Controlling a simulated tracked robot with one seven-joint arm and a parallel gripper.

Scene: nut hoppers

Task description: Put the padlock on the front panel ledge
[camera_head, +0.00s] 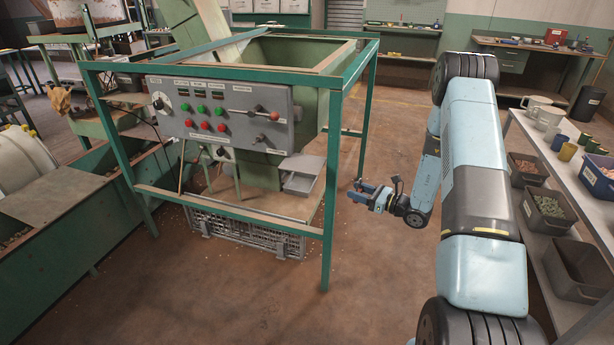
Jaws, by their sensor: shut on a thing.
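My gripper (364,189) is at the end of my blue arm, right of the green machine frame's front post and apart from it. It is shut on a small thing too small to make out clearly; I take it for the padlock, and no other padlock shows. The grey front panel (248,137), with red and green buttons, is on the machine to the left. Below it a green front rail with a flat brownish top (228,209) runs across the frame like a ledge. I cannot tell for certain which edge is the panel ledge.
The green front post (331,190) stands between my gripper and the panel. A grey chute tray (303,176) juts out below the panel, and a grey crate (247,236) is under the frame. Shelves with bins (548,210) stand at right. The floor (385,270) in front is clear.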

